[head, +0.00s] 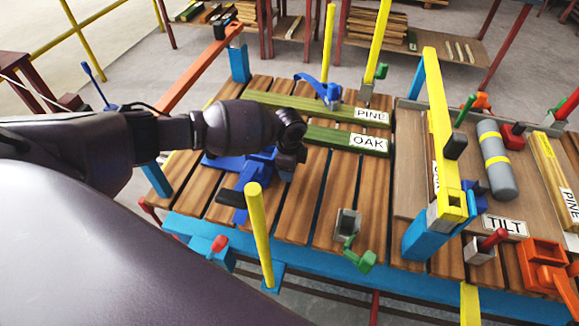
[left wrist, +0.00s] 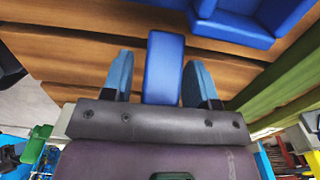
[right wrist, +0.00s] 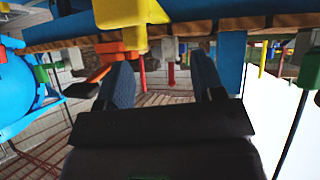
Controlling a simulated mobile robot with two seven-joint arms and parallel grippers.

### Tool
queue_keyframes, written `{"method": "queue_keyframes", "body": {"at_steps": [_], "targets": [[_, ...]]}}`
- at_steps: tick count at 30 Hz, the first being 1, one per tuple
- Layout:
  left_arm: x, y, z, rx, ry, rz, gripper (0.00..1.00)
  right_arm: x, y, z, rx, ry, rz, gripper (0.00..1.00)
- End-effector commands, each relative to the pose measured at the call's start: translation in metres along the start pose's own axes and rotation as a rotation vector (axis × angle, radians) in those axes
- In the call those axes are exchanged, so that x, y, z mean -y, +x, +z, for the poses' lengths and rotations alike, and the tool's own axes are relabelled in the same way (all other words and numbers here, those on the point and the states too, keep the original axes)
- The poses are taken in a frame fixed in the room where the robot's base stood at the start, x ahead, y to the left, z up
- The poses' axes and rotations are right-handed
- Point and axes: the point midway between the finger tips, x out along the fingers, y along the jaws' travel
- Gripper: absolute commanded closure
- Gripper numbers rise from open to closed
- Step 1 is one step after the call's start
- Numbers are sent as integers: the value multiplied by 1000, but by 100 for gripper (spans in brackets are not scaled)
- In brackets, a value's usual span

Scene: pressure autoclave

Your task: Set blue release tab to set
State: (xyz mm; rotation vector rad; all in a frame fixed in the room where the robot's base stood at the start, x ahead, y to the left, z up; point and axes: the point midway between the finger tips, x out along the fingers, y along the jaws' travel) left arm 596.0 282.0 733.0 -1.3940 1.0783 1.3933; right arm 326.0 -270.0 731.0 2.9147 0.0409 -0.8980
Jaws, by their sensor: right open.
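The blue release tab (left wrist: 163,68) shows in the left wrist view as a flat upright blue piece. My left gripper (left wrist: 160,78) has one finger on each side of it; a gap shows on the left, while the right finger lies close to it and contact is unclear. In the head view my left gripper (head: 288,158) is over blue parts (head: 252,172) on the slatted table, and my wrist hides its fingertips. My right gripper (right wrist: 162,82) is open and empty, below the table edge in the right wrist view.
Green boards labelled PINE (head: 300,106) and OAK (head: 335,138) lie just beyond the left gripper. A yellow post (head: 260,235) stands close in front of it. A yellow beam (head: 440,130), grey cylinder (head: 495,158) and TILT label (head: 505,226) are at right.

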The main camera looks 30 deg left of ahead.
Motion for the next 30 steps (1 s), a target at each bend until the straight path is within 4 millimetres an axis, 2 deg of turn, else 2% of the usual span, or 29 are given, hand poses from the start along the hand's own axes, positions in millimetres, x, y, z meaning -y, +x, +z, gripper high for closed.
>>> {"method": "queue_keyframes", "body": {"at_steps": [1, 6, 9, 20, 30], "targets": [[0, 0, 0, 0, 0, 0, 55, 0, 0, 0, 0, 0, 0, 39], [0, 0, 0, 0, 0, 0, 81, 0, 0, 1, 2, -1, 0, 39], [0, 0, 0, 0, 0, 0, 92, -1, -1, 3, 5, -2, 0, 39], [0, -2, 4, -83, -3, 1, 92, -4, -5, 12, 26, -12, 1, 39], [-1, -6, 11, -330, -3, 3, 92, -2, 0, 17, 30, -11, -2, 39]]}}
